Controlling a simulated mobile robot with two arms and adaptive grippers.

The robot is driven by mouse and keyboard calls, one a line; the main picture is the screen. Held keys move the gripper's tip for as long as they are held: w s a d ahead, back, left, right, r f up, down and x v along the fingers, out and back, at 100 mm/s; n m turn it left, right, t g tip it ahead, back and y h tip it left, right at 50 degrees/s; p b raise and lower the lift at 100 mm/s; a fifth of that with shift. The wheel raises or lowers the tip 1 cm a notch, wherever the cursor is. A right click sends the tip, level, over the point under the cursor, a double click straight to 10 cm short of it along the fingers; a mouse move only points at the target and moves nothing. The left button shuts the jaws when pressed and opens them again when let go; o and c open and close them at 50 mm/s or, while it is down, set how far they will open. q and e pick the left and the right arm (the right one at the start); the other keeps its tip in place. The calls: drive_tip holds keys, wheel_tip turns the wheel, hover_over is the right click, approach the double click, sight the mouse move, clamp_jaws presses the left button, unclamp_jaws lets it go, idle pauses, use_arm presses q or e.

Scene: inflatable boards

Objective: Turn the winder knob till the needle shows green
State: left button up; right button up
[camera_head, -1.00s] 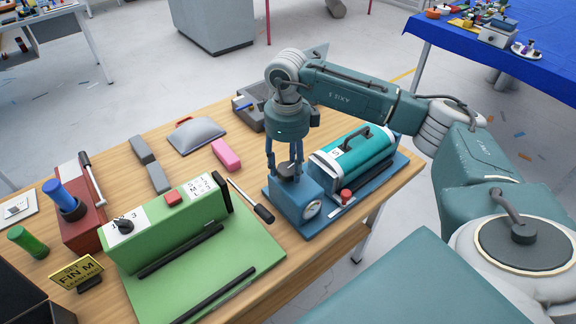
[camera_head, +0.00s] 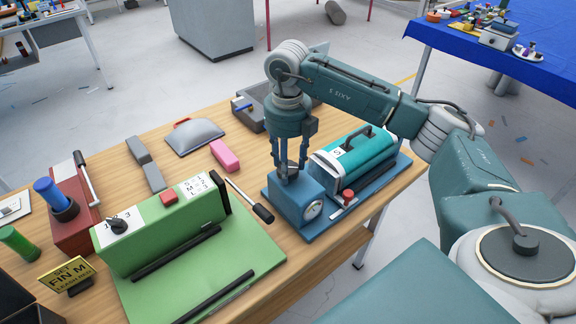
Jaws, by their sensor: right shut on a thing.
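A trace of green shows on the dial, but the needle is too small to read. The dark knob (camera_head: 289,172) on top of the box is mostly hidden by the fingers. My right gripper (camera_head: 290,168) points straight down from above and is shut on the knob. My left gripper is not in view.
A teal cylinder unit (camera_head: 352,160) with a handle and a red button (camera_head: 348,196) stand right of the winder.

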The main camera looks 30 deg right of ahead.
drive_tip(key=shift+w+d+r+m, duration=0.1)
drive_tip(key=shift+w+r+m, duration=0.05)
drive_tip(key=shift+m, duration=0.7)
drive_tip(key=shift+w+r+m, duration=0.1)
drive_tip(key=shift+m, duration=0.75)
drive_tip(key=o, duration=0.9)
drive_tip(key=shift+o, duration=1.3)
drive_tip(key=shift+f, duration=0.15)
wheel_tip(320, 180, up, 12)
